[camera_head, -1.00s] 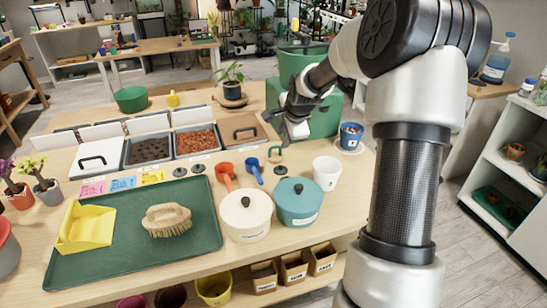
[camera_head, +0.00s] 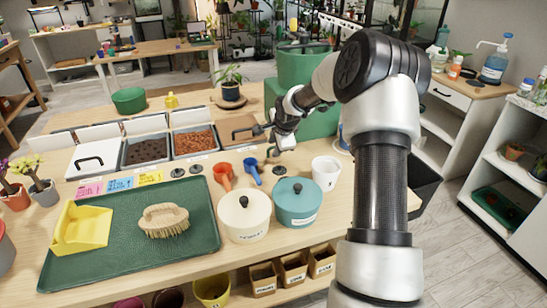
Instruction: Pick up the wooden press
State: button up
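A small press (camera_head: 273,155) with a dark, round-topped handle appears to stand on the light wooden table, right of the blue scoop. It is small in this view and my gripper partly covers it. My gripper (camera_head: 279,143) reaches down from the right to just above and beside the press. The fingertips are small and dark here, so I cannot tell whether they are open, shut or touching the press.
Close by are a blue scoop (camera_head: 252,171), an orange scoop (camera_head: 223,175), a white cup (camera_head: 325,172), a teal lidded pot (camera_head: 296,203) and a cream lidded pot (camera_head: 243,217). A green tray (camera_head: 128,243) fills the front left.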

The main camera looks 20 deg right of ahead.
grip_shut()
